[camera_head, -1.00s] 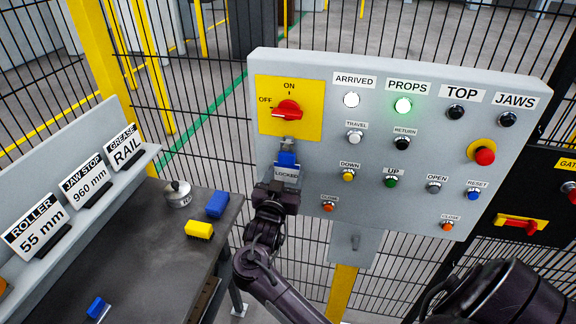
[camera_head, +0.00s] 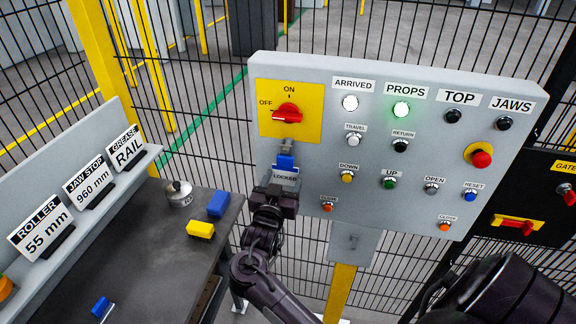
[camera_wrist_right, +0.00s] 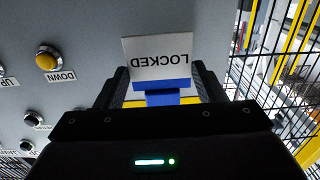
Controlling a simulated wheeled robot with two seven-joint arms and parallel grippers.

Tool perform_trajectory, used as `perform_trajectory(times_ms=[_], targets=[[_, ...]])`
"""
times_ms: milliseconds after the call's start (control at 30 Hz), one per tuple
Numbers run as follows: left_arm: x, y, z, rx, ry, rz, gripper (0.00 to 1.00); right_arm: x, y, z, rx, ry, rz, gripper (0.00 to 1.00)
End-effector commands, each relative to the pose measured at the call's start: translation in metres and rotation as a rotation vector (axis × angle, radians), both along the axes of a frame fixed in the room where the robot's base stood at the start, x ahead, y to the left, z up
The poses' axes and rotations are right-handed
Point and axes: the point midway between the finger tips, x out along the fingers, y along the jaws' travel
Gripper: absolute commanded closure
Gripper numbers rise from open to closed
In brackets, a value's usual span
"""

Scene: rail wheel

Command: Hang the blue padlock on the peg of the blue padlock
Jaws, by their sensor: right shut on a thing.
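The blue padlock (camera_head: 286,161) is at the panel just below the red switch, with a grey metal loop (camera_head: 287,146) above it. A white LOCKED tag (camera_head: 285,177) lies on its front. My right gripper (camera_head: 276,190) reaches up from below to the tag. In the right wrist view, the blue body (camera_wrist_right: 168,97) and the tag (camera_wrist_right: 158,55) show between the fingers, and the gripper is shut on the padlock. I cannot tell whether the loop is on a peg; no separate peg shows clearly. My left gripper is not in view.
The grey control panel (camera_head: 400,225) carries a red switch (camera_head: 288,113) on a yellow plate and several buttons. At left, a dark table (camera_head: 150,250) holds a blue block (camera_head: 218,204), a yellow block (camera_head: 200,229) and another blue item (camera_head: 100,304). Wire fence stands behind.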

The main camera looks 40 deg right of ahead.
Motion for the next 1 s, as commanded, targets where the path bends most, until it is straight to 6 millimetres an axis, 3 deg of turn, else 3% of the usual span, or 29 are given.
perform_trajectory(times_ms=[200, 667, 1000], targets=[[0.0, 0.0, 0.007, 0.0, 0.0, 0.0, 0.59, -0.009, 0.011, 0.001, 0.001, 0.001, 0.001, 0.55], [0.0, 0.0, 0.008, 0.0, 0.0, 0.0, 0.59, -0.012, 0.015, 0.001, 0.0, 0.0, 0.001, 0.55], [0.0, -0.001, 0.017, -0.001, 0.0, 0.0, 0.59, -0.028, 0.033, 0.001, 0.0, 0.001, 0.001, 0.55]])
